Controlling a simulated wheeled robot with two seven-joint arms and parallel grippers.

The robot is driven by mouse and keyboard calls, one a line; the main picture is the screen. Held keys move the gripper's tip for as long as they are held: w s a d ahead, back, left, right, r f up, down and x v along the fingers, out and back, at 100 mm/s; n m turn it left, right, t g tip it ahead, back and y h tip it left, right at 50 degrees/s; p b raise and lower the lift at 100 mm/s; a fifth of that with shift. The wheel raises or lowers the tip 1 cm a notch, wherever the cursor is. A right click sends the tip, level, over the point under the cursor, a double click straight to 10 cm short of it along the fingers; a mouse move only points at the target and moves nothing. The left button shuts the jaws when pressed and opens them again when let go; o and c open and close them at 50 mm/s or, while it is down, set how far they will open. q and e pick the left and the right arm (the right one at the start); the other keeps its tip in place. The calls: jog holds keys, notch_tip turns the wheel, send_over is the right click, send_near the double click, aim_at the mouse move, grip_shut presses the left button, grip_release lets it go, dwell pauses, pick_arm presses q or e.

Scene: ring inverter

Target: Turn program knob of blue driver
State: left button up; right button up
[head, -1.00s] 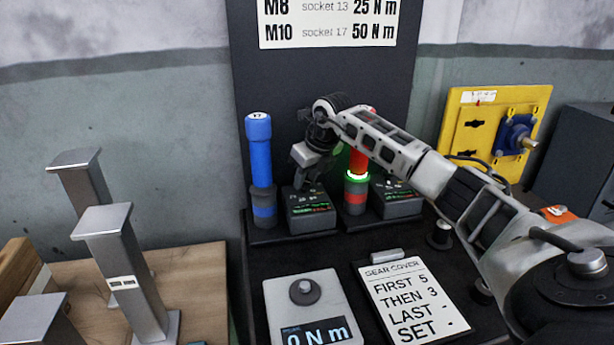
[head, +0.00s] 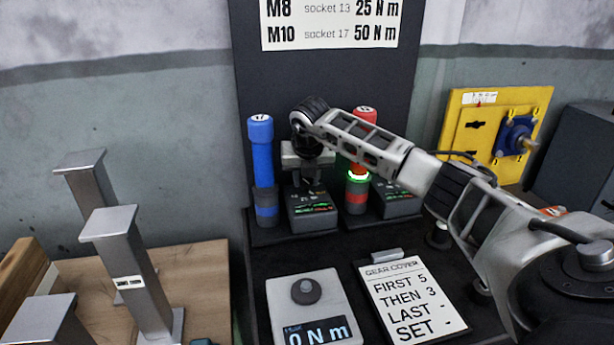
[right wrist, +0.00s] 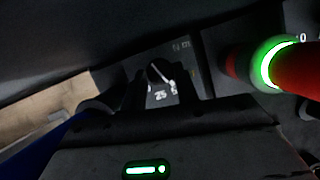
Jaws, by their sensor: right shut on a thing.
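The blue driver (head: 262,155) stands upright in its holder, left of a dark control box (head: 312,218) with a lit green trace. My right gripper (head: 309,188) points down over the back part of that box and is shut on the program knob. In the right wrist view the dark knob (right wrist: 158,72) with its pale pointer line shows between the fingers, by the printed "25". The head view hides the knob behind the gripper. My left gripper is not in view.
A red driver (head: 358,185) with a glowing green ring stands close right of my gripper, with its own box (head: 397,203). A torque tester (head: 312,315) reading 0 N m and a gear cover card (head: 408,300) lie in front. Metal posts (head: 125,265) stand left.

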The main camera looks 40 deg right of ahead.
jog(key=shift+m, duration=0.3)
jog(key=shift+r, duration=0.1)
jog(key=o, duration=1)
jog(key=shift+c, duration=0.2)
jog(key=b+v, duration=0.1)
jog(key=v, duration=1.5)
jog(key=shift+w+a, duration=0.1)
jog(key=shift+a, duration=0.05)
